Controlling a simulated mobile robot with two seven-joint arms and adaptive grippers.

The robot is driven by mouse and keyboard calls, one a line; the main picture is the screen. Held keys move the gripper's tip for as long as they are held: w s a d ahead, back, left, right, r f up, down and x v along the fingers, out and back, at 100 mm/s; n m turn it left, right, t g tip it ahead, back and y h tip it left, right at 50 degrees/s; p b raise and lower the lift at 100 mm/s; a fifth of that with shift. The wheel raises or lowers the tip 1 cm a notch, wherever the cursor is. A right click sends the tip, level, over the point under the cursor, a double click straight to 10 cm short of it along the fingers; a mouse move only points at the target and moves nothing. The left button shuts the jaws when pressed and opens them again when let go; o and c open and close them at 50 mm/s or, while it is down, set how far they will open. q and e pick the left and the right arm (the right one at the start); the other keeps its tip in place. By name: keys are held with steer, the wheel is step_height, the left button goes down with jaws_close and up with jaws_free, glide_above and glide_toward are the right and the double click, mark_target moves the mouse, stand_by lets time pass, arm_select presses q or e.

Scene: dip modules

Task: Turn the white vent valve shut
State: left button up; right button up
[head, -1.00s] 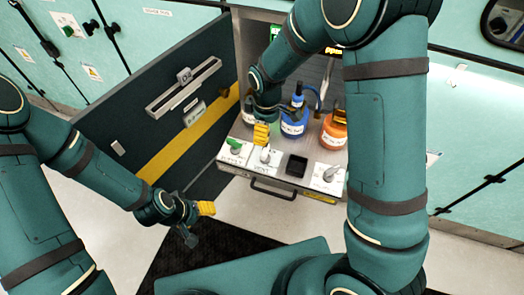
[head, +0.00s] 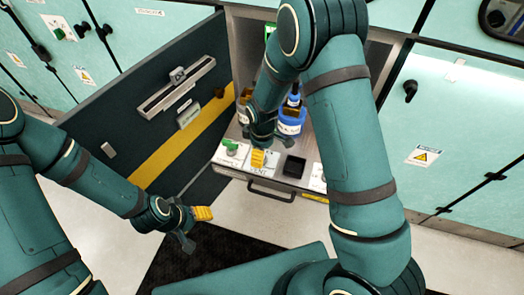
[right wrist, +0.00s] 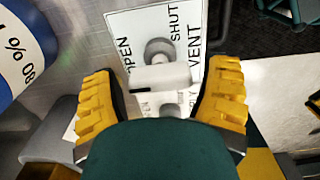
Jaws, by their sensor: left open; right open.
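The white vent valve (right wrist: 172,75) shows in the right wrist view as a white bar handle between my right fingers, on a plate marked OPEN, SHUT and VENT. The bar lies crosswise, with a dark mark near its left end. My right gripper (right wrist: 162,100) is open around the handle, with a visible gap on each side. In the head view my right gripper (head: 258,159) hides most of the valve. My left gripper (head: 194,225) is open and empty, low in front of the open door, away from the panel.
A green valve (head: 231,148) sits left of the vent valve on the same panel. A dark square recess (head: 294,166) is to its right. A blue bottle (head: 291,122) stands behind. A drawer handle (head: 270,190) runs below. The open door (head: 130,115) stands at the left.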

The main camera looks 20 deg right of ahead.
steer(key=c, duration=0.9)
steer(key=shift+m, duration=0.3)
steer(key=m, duration=0.3)
steer(key=shift+m, duration=0.3)
steer(key=m+p, duration=0.1)
steer(key=m, duration=0.3)
steer(key=shift+w+r+m, duration=0.1)
steer(key=shift+m, duration=0.2)
steer(key=m+p, duration=0.1)
steer(key=m, duration=0.3)
steer(key=m+p, duration=0.1)
steer(key=m, duration=0.4)
steer(key=shift+p, duration=0.4)
